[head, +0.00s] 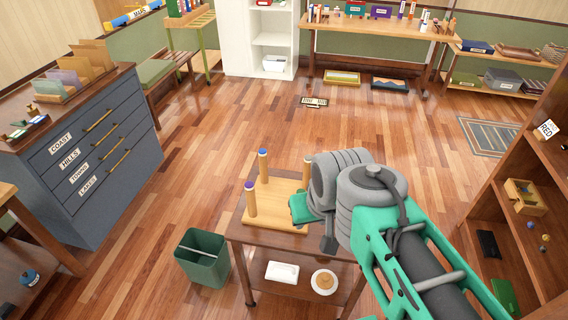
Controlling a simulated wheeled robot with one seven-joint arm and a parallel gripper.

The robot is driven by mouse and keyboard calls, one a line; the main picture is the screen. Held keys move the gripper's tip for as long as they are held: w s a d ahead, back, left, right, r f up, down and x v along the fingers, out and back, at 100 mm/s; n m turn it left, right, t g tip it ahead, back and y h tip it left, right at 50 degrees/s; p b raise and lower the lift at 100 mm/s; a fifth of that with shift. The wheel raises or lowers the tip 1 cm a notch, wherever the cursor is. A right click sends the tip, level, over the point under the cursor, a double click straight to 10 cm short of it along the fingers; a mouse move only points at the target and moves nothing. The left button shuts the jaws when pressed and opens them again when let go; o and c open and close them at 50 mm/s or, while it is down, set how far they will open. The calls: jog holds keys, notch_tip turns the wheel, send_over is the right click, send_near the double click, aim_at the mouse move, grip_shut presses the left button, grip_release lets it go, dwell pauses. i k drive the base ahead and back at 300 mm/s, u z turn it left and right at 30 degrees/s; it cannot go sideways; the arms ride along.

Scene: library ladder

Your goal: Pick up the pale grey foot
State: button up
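I cannot make out a pale grey foot for certain in the head view. My gripper (313,224) is over the right part of a small brown table (266,238), at the end of my green and grey arm. Its fingers are mostly hidden by the wrist, so I cannot tell whether they are open or hold anything. Just left of it on the table is a light wooden board (268,212) with upright pegs, some with blue tops. My arm hides the board's right end and the table's right side.
A white tray (282,272) and a round cream dish (324,282) sit on the table's lower shelf. A green bin (201,258) stands to its left. A blue-grey drawer cabinet (95,150) is at left, a brown shelf unit (541,215) at right. The floor behind is mostly clear.

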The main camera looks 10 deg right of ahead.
aim_at(308, 158)
jog(key=u, duration=3.85)
jog(key=k, duration=0.7)
jog(key=z, duration=1.5)
jog(key=i, duration=0.5)
